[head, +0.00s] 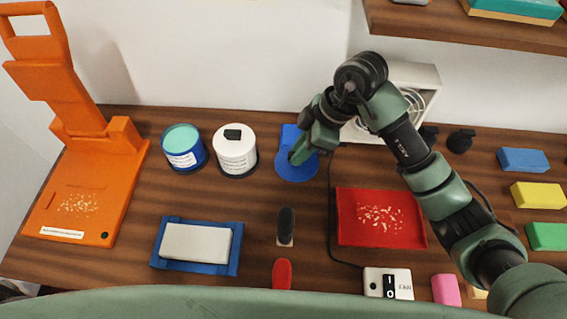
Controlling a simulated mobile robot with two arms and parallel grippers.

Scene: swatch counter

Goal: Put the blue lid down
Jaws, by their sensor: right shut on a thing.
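The blue lid (297,172) is a round blue disc near the middle of the counter, right of the two tubs. My right gripper (299,155) reaches in from the right and is shut on the lid, hiding part of it. A blue piece (291,133) shows behind the gripper; I cannot tell whether it belongs to the lid. Whether the lid touches the counter is hard to tell. My left gripper is not in view.
A blue tub (184,160) with teal contents and a white tub (236,153) stand left of the lid. A red tray (381,217), a dark-handled tool (286,224) and a block in a blue holder (195,243) lie in front. A fan (425,78) stands behind my arm.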

